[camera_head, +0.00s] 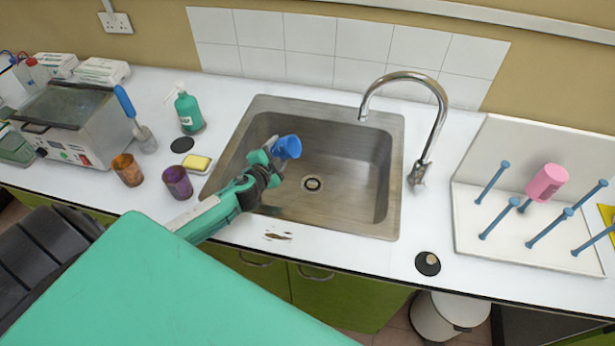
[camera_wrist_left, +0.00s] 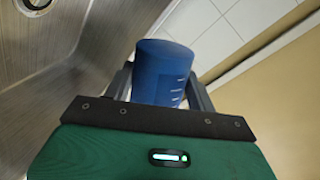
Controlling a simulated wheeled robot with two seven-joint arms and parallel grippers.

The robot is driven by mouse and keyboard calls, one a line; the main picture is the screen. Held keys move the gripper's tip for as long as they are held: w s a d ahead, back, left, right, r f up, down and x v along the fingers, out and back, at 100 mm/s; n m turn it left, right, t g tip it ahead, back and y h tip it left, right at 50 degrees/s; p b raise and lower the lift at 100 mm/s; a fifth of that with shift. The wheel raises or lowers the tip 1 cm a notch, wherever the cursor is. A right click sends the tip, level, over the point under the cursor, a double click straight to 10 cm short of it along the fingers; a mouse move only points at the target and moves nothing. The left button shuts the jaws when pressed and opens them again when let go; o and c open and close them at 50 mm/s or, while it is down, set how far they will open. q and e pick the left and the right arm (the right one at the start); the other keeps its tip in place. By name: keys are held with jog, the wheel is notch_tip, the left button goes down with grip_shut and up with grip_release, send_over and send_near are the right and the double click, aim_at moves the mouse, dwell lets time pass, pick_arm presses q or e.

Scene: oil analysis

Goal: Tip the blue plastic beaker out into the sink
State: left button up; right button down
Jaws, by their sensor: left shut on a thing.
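The blue plastic beaker (camera_head: 288,147) is held by my left gripper (camera_head: 272,152) over the left part of the steel sink (camera_head: 345,130). In the head view the beaker is tilted, and its wider end points right, away from the gripper. In the left wrist view the beaker (camera_wrist_left: 163,70) sits between the two fingers of the left gripper (camera_wrist_left: 160,85), with pale marks on its side. Whether liquid is inside or coming out cannot be seen. The sink drain (camera_head: 312,184) shows to the lower right of the beaker. My right gripper is not in view.
A curved tap (camera_head: 440,110) stands at the sink's right. An orange beaker (camera_head: 128,170), a purple beaker (camera_head: 177,183), a sponge (camera_head: 196,164) and a green bottle (camera_head: 188,112) stand left of the sink. A drying rack (camera_head: 470,225) with a pink beaker (camera_head: 547,182) is at right.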

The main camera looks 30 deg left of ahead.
pick_arm(q)
jog(key=shift+f+m, duration=0.1)
jog(key=shift+m, duration=0.2)
jog(key=shift+d+f+m+y, duration=0.15)
jog(key=shift+f+m+y, duration=0.25)
jog(key=shift+f+m, duration=0.5)
jog(key=shift+w+d+f, duration=0.1)
jog(key=shift+d+f, duration=0.1)
jog(key=shift+d, duration=0.1)
jog(key=shift+w+d+f+m+y, duration=0.1)
jog(key=shift+d+f+m+y, duration=0.15)
jog(key=shift+d+m, duration=0.25)
jog(key=shift+d+f+m, duration=0.2)
jog(key=shift+f+m, duration=0.1)
jog(key=shift+m, duration=0.4)
dwell(0.7)
jog(key=shift+w+d+r+m+y+p, duration=0.1)
jog(key=shift+d+r+m+y+p, duration=0.25)
jog(key=shift+m+p, duration=0.3)
jog(key=shift+r+m+p, duration=0.2)
jog(key=shift+m+p, duration=0.05)
jog(key=shift+p, duration=0.05)
